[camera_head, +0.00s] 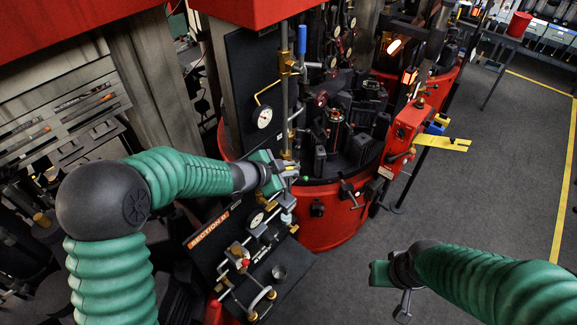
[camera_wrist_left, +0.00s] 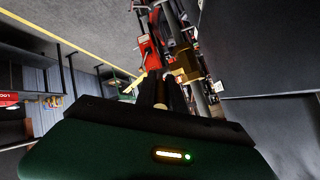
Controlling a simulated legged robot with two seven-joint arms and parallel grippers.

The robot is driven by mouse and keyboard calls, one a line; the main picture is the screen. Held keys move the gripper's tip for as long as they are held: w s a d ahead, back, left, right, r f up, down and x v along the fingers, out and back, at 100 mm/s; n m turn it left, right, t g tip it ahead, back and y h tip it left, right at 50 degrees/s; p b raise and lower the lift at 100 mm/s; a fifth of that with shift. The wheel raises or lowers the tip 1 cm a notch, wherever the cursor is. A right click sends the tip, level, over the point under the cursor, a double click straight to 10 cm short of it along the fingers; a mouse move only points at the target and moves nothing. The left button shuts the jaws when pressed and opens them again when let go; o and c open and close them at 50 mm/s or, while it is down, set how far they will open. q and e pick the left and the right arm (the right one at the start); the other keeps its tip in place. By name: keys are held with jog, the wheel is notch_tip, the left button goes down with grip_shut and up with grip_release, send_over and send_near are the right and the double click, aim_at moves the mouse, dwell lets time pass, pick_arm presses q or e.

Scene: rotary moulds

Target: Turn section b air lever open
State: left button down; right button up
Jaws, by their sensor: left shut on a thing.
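The Section B panel (camera_head: 209,231) is black with an orange label, gauges and brass pipe fittings, and stands tilted at the lower middle. My left gripper (camera_head: 290,172) is at its upper right end, beside a vertical grey pipe (camera_head: 285,110). In the left wrist view, the dark fingers (camera_wrist_left: 163,92) are shut on a small pale, brass-coloured thing, mostly hidden between them. It appears to be the air lever's handle, but its angle cannot be made out. My right gripper (camera_head: 402,302) hangs over the floor at the lower right, away from the panel; its jaws are unclear.
A red round mould machine (camera_head: 330,228) stands just behind the left gripper. A blue-handled lever (camera_head: 302,40) is higher on the pipe. A red box (camera_head: 402,135) with a yellow plate (camera_head: 442,143) juts out at right.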

pick_arm(q)
jog(key=shift+r, duration=0.15)
jog(key=c, duration=1.4)
grip_release()
jog(key=shift+c, duration=0.2)
jog(key=v, duration=1.6)
jog(key=shift+s+a, duration=0.15)
jog(key=shift+s, duration=0.2)
jog(key=shift+w+r, duration=0.1)
jog(key=shift+r, duration=0.05)
